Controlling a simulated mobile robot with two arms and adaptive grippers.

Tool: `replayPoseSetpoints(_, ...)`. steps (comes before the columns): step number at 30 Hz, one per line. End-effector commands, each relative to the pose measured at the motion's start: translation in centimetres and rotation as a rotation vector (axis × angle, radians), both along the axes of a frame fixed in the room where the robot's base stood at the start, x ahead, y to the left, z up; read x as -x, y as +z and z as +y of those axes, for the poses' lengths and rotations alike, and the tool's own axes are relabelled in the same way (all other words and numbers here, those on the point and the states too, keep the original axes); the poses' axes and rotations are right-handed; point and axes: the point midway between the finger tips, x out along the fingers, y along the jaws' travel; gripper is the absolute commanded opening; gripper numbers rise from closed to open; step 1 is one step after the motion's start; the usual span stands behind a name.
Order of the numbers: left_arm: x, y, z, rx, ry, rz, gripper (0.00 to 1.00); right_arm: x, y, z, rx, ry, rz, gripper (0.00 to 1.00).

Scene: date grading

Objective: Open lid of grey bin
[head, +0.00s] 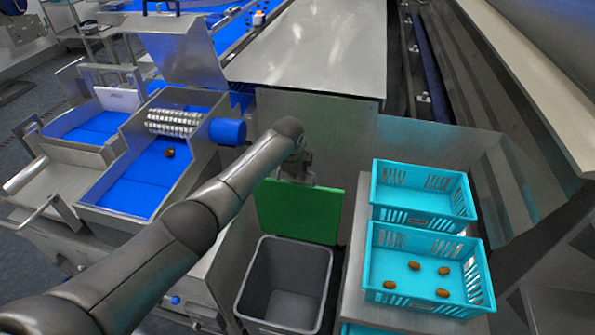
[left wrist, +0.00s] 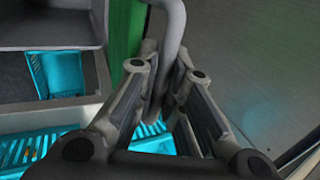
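The grey bin (head: 243,300) stands on the floor at the bottom middle of the head view, its mouth uncovered and the inside looking empty. Its green lid (head: 300,212) stands raised, roughly upright, at the bin's back edge. My left gripper (head: 297,168) is at the lid's top edge. In the left wrist view the fingers of the left gripper (left wrist: 166,75) close around a grey bar-shaped handle (left wrist: 171,22) beside the green lid (left wrist: 126,35). The exact contact at the fingertips is partly hidden. My right gripper is not in view.
Two turquoise crates (head: 378,296) (head: 378,213) stand right of the bin; the front one holds several dates. A blue-floored sorting tray (head: 130,195) with one date (head: 169,152) is at left. A metal panel (head: 345,128) stands behind the lid.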

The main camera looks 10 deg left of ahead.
Motion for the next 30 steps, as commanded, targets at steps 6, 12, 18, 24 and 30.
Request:
replayPoseSetpoints(6, 0.0, 0.0, 0.1, 0.0, 0.0, 0.001, 0.32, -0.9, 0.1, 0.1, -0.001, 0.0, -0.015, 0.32)
replayPoseSetpoints(12, 0.0, 0.0, 0.0, 0.0, -0.001, 0.0, 0.32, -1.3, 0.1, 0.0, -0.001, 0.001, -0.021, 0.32)
replayPoseSetpoints(18, 0.2, 0.6, 0.0, 0.0, -0.001, -0.001, 0.32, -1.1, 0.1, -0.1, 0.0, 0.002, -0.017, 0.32)
replayPoseSetpoints(24, 1.0, 2.4, 0.1, 0.0, -0.002, -0.002, 0.32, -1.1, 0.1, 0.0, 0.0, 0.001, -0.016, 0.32)
replayPoseSetpoints(30, 2.2, 5.1, 0.2, 0.0, -0.002, -0.004, 0.32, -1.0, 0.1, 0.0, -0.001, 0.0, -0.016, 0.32)
